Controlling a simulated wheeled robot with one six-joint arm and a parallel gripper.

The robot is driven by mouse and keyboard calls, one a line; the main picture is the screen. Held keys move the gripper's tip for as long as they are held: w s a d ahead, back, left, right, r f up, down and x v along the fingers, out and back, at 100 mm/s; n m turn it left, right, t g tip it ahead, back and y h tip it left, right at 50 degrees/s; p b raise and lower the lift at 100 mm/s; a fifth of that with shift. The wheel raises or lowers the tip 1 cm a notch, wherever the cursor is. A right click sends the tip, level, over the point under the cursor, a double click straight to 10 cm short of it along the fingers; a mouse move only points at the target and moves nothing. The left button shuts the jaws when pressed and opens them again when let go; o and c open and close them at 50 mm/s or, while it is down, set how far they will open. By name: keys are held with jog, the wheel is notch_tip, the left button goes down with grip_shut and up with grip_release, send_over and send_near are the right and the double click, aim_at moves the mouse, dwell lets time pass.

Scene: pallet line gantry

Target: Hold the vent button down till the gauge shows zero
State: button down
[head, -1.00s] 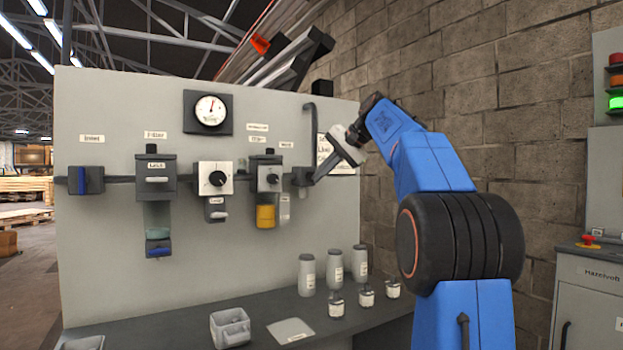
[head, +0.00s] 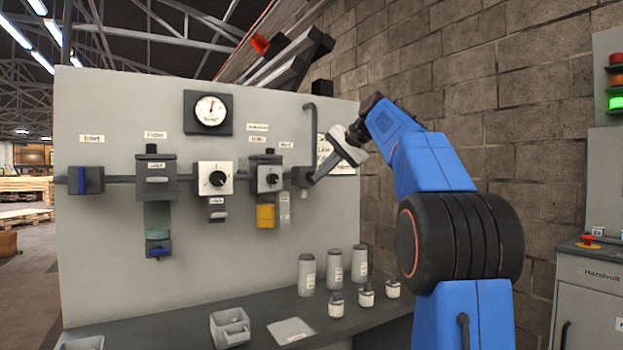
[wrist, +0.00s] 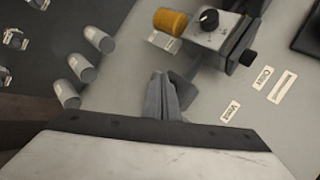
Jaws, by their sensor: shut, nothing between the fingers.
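The round white gauge (head: 211,110) hangs near the top of the grey panel; its needle points roughly upward, and its numbers are too small to read. The dark vent block (head: 301,177) sits at the right end of the pipe, under a small label. My gripper (head: 313,181) is shut and empty, with its fingertips at the block's right side. In the wrist view, the shut fingers (wrist: 160,92) overlap the vent block (wrist: 186,91), near the "Vent" label (wrist: 230,110). The button itself is hidden, and I cannot tell whether the fingertips touch or press it.
A regulator with a round knob (head: 218,179), a filter unit (head: 155,178) and an oiler with a yellow bowl (head: 265,215) share the pipe. Grey bottles (head: 306,275) and small jars stand on the bench (head: 255,313) below. A brick wall (head: 540,130) is at right.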

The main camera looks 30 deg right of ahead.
jog(key=shift+w, duration=0.1)
jog(key=shift+w, duration=0.3)
jog(key=shift+w, duration=0.6)
dwell(1.0)
jog(key=shift+s, duration=0.15)
dwell(3.8)
jog(key=shift+s, duration=0.85)
jog(key=shift+s+d, duration=0.1)
jog(key=shift+s, duration=2.4)
